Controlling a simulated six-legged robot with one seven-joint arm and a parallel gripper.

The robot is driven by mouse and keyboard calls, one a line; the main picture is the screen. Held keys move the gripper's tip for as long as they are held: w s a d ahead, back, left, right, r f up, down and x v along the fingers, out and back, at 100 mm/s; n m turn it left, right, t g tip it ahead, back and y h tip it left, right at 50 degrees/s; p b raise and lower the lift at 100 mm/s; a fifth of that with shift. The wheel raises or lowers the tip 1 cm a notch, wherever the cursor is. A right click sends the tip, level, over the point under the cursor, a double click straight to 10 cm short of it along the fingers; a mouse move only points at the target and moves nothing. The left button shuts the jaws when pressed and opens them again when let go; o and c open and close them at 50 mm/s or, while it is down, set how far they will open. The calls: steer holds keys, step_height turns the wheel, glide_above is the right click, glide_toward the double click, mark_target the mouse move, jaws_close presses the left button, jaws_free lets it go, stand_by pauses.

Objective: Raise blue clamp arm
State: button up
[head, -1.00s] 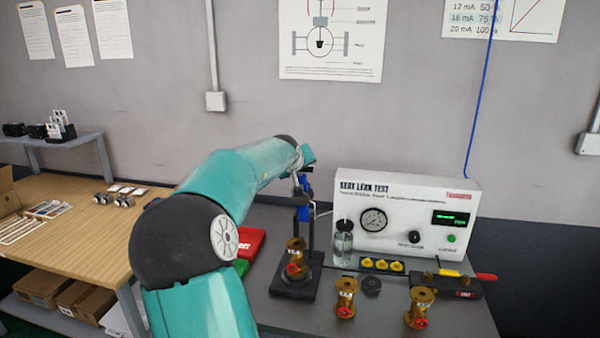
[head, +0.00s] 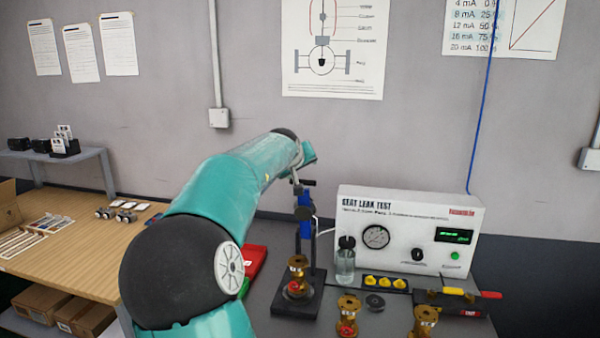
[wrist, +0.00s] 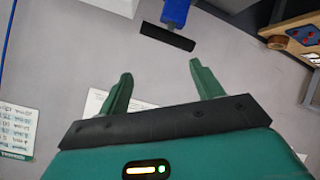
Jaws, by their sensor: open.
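The blue clamp arm (head: 305,204) stands on the upright post of a black test stand (head: 310,304), above a brass valve body (head: 298,270) with a red port. A black bar handle (head: 308,183) is at its top. In the wrist view the blue part (wrist: 175,12) and the black bar (wrist: 168,37) lie just beyond my fingertips. My gripper (wrist: 160,82) is open, with two green fingers apart and nothing between them. The bar appears roughly centred ahead of the gap, without visible contact. In the head view my arm hides most of the gripper.
The white seat leak test box (head: 405,230) stands right of the clamp, with a bottle (head: 345,262) close by. Two more brass valve bodies (head: 348,315) stand in front. A red bin (head: 254,262) is left of the stand. The wall is close behind.

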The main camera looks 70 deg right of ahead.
steer(key=shift+s+a+r, duration=0.1)
steer(key=shift+a+r, duration=0.2)
steer(key=shift+r, duration=0.35)
steer(key=shift+w+a+r, duration=0.1)
steer(key=shift+a+r, duration=0.2)
steer(key=shift+r, duration=0.4)
steer(key=shift+s+a+r, duration=0.1)
steer(key=shift+a+r, duration=0.2)
steer(key=shift+r, duration=0.35)
steer(key=shift+a, duration=0.1)
steer(key=v, duration=1.3)
steer(key=shift+a, duration=0.25)
steer(key=shift+s+r, duration=0.1)
steer(key=shift+r, duration=0.05)
